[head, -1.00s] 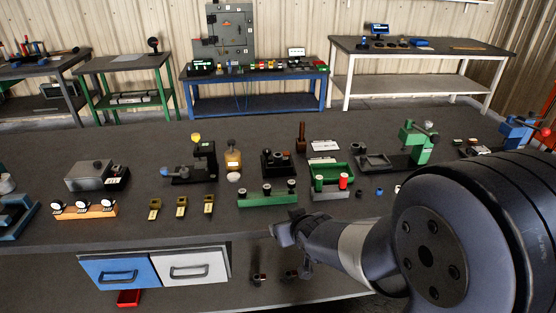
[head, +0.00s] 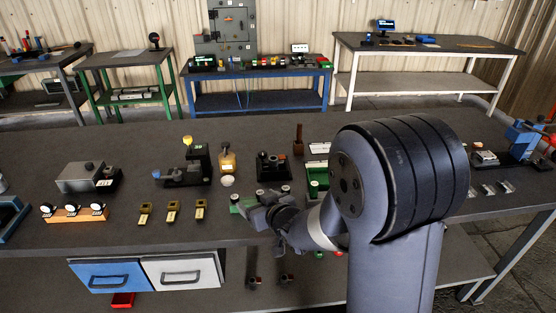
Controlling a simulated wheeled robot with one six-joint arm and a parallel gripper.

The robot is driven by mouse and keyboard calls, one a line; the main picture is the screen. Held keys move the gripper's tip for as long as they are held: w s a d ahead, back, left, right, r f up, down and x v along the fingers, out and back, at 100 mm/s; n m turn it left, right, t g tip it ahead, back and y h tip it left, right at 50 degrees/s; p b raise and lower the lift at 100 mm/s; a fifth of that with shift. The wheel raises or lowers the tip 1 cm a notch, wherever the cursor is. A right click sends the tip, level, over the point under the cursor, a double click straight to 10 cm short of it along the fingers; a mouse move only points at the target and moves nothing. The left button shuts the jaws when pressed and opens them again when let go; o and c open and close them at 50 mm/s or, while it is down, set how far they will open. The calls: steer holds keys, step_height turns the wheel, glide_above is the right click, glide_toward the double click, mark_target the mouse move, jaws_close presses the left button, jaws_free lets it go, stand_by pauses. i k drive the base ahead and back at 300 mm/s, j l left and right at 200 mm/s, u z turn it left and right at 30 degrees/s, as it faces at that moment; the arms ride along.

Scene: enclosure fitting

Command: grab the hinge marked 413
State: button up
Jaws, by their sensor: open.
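Several small parts could be hinges, but no number 413 is legible on any of them. Three brass-coloured parts lie in a row near the table's front edge: the left one (head: 145,213), the middle one (head: 173,211) and the right one (head: 200,210). Three silvery flat parts (head: 488,190) lie in a row at the far right. My gripper (head: 258,203) is open over the front middle of the table, to the right of the brass parts. It partly covers a green block (head: 236,202), and nothing shows between its fingers.
An orange stand with dials (head: 75,214) is at the left. A black fixture (head: 182,173), a bottle (head: 227,160) and a black device (head: 273,167) stand behind. My arm hides the right middle. Blue (head: 112,274) and white (head: 182,268) drawers hang below the edge.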

mark_target(273, 161)
steer(key=i+l+u, duration=0.1)
steer(key=i+l, duration=0.5)
steer(key=i+j, duration=0.1)
steer(key=i, duration=0.05)
